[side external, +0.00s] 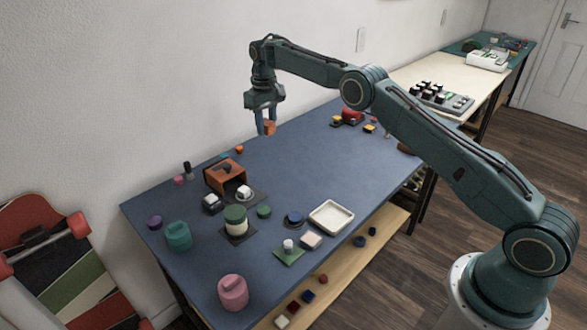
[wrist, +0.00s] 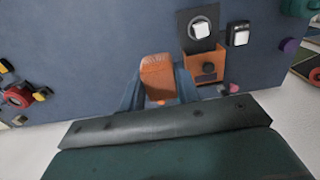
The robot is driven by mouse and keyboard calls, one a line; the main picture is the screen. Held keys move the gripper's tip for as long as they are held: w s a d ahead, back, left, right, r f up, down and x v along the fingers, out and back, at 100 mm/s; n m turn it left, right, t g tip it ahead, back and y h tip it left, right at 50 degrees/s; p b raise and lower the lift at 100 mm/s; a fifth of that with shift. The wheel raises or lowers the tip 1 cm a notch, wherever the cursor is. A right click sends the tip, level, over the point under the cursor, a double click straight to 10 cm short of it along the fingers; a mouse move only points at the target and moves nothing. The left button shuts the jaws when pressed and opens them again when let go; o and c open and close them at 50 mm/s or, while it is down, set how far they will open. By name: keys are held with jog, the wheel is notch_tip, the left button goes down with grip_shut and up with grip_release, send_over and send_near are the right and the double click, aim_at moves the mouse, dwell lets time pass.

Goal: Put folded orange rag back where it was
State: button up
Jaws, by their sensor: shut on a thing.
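The folded orange rag (wrist: 157,77) is held between the fingers of my gripper (wrist: 160,98) in the wrist view. In the side view the orange rag (side external: 269,127) shows at the fingertips of my gripper (side external: 266,122). My gripper is shut on it and points down, and the rag appears held above the blue tabletop, near its back edge by the wall. The rag's lower side is partly hidden by the fingers.
The blue table (side external: 290,175) has free room in its middle. An orange-brown box (side external: 224,176), a white tray (side external: 331,216), a green-lidded jar (side external: 236,219), a teal canister (side external: 178,236) and a pink canister (side external: 232,291) stand toward the left and front. A red item (side external: 352,116) sits at the back right.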

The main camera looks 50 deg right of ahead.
aim_at(270, 184)
jog(key=shift+w+d+r, duration=0.1)
jog(key=shift+d+r, duration=0.05)
jog(key=shift+r, duration=0.2)
notch_tip(270, 184, down, 20)
dwell(1.3)
jog(key=shift+f, duration=0.15)
jog(key=o, duration=1)
jog(key=shift+r, duration=0.2)
notch_tip(270, 184, up, 12)
